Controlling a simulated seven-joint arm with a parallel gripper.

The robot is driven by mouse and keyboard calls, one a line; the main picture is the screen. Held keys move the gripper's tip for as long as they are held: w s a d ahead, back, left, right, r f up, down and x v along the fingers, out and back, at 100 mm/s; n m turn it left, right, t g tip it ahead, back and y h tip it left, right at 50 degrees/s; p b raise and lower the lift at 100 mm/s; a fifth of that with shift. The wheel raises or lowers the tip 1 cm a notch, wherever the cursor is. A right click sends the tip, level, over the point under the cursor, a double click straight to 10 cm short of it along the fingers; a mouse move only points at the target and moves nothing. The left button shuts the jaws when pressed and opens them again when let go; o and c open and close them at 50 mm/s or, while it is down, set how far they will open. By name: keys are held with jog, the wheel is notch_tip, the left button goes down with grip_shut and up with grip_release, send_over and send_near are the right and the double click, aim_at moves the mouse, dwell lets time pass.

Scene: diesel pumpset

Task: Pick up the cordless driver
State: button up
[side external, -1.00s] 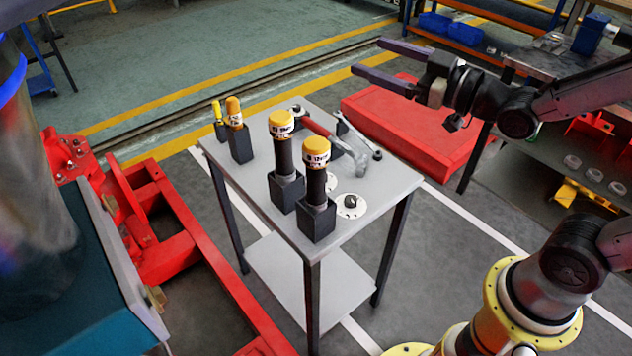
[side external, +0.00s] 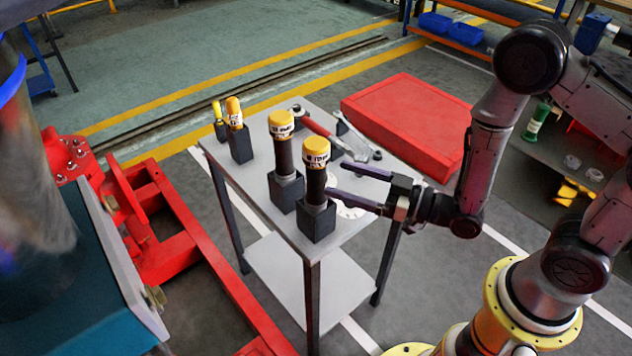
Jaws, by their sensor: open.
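Two dark, upright tools with yellow caps and printed white bands stand in black square holders on the grey table; they look like cordless drivers, but I cannot tell which one is meant. The front one (side external: 315,165) is at the table's near corner, and the other (side external: 282,145) is just behind it to the left. My gripper (side external: 337,180) is open and empty, low at the table's right side. Its two fingers point left toward the front tool's shaft. The near fingertip appears right beside the shaft; I cannot tell whether it touches.
Two smaller yellow-handled tools (side external: 235,113) (side external: 218,112) stand in holders at the table's back left. A red-handled hammer (side external: 325,133) and a wrench (side external: 352,133) lie at the back right. A white disc (side external: 350,211) lies under the gripper. A red box (side external: 410,120) is behind.

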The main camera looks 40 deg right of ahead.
jog(key=x, duration=0.9)
jog(key=shift+w, duration=0.15)
grip_shut()
dwell(1.1)
jog(key=shift+a+r, duration=0.1)
